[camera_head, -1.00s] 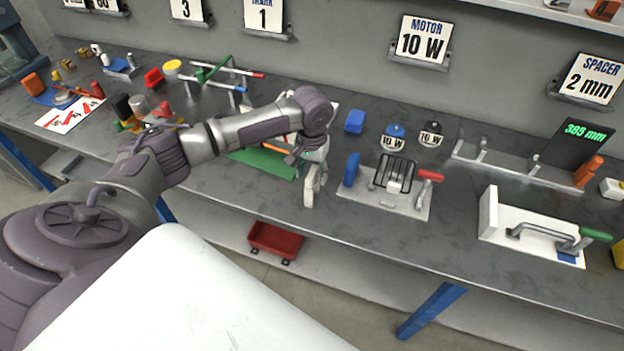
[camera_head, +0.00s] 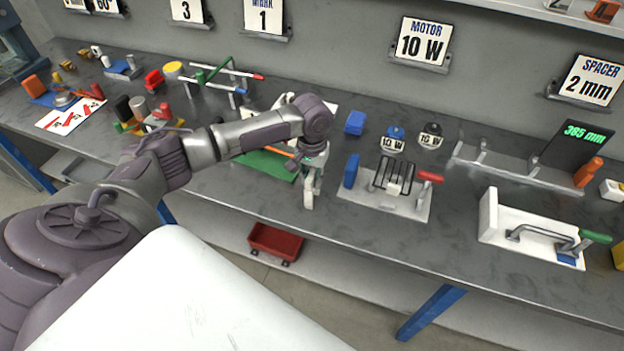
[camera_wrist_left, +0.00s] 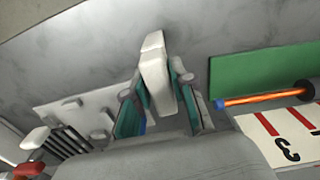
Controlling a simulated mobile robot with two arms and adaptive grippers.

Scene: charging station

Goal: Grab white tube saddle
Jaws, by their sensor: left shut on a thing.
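My left gripper (camera_head: 312,172) is over the front part of the bench, left of the grey fixture plate. It is shut on a white piece, the white tube saddle (camera_head: 309,195), which hangs below the fingers. In the left wrist view the white tube saddle (camera_wrist_left: 154,68) sticks out between the teal finger pads of the left gripper (camera_wrist_left: 158,98). Whether its lower end touches the bench top, I cannot tell. My right gripper is in neither view.
A grey plate (camera_head: 362,193) with a black grid and red-handled clamp lies right of my gripper. A green mat (camera_head: 268,163) lies behind and left, partly hidden by my arm. The white fixture (camera_head: 490,218) is farther right. A red bin (camera_head: 274,243) is on the lower shelf.

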